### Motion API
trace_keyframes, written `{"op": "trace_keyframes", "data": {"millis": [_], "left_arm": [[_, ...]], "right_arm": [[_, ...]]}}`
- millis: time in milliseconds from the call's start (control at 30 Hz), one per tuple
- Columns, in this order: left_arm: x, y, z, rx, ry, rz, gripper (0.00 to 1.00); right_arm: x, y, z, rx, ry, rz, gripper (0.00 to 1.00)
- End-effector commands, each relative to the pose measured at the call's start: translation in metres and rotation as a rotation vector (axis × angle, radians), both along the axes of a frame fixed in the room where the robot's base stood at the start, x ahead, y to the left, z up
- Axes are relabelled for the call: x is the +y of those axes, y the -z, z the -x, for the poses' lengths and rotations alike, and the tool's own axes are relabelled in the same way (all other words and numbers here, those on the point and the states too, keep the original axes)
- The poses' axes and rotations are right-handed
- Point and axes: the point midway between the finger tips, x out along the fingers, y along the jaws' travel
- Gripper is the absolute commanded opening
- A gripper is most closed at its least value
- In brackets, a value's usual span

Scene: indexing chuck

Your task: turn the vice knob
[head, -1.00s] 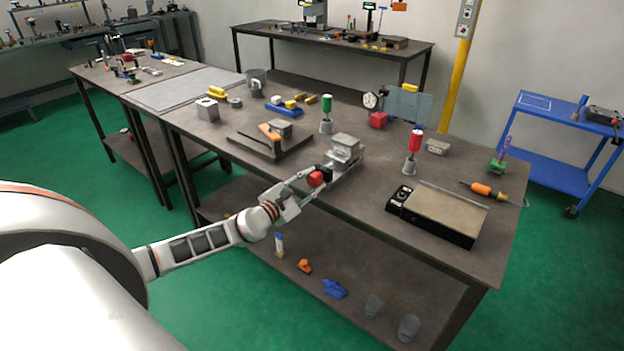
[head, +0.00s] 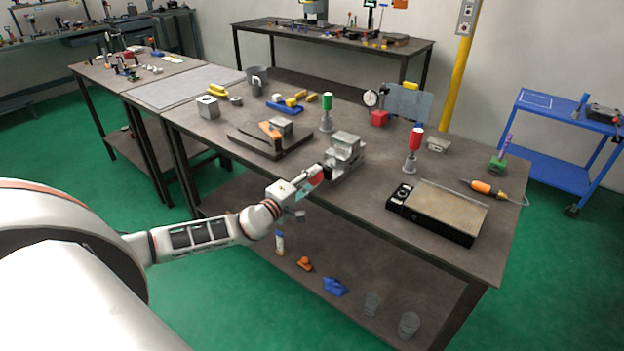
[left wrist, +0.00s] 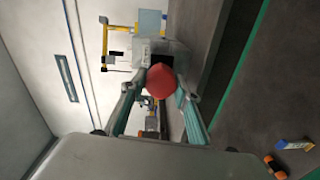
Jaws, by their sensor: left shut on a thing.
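The vice (head: 345,151) is a grey metal block assembly near the front edge of the workbench. Its red knob (head: 316,174) faces my arm and is partly hidden by my gripper in the head view. My left gripper (head: 313,178) is shut on the knob. In the left wrist view the red knob (left wrist: 160,81) sits between the two fingers of my left gripper (left wrist: 158,88), with the grey vice body (left wrist: 165,50) behind it. My right gripper is not in view.
On the workbench (head: 350,210), a black box with a tan plate (head: 445,210) lies to the right. A red-topped (head: 414,140) and a green-topped (head: 327,103) tool stand behind the vice. A grey fixture with an orange part (head: 268,132) lies to the left. The bench's front edge is below my gripper.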

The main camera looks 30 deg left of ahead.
Motion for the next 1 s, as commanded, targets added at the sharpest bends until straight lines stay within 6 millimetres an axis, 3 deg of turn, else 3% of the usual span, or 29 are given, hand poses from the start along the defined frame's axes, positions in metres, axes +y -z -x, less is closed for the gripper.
{"op": "trace_keyframes", "data": {"millis": [400,967,1000], "left_arm": [[0.0,-0.0004,0.0001,-0.015,0.0,-0.198,0.1],[0.0001,-0.0004,0.0002,-0.017,0.0,-0.226,0.1],[0.0001,-0.0004,0.0002,-0.017,0.0,-0.226,0.36]], "right_arm": [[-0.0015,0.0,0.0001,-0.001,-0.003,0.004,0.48],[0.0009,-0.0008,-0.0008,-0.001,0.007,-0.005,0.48],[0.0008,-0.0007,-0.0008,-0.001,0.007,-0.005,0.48]]}}
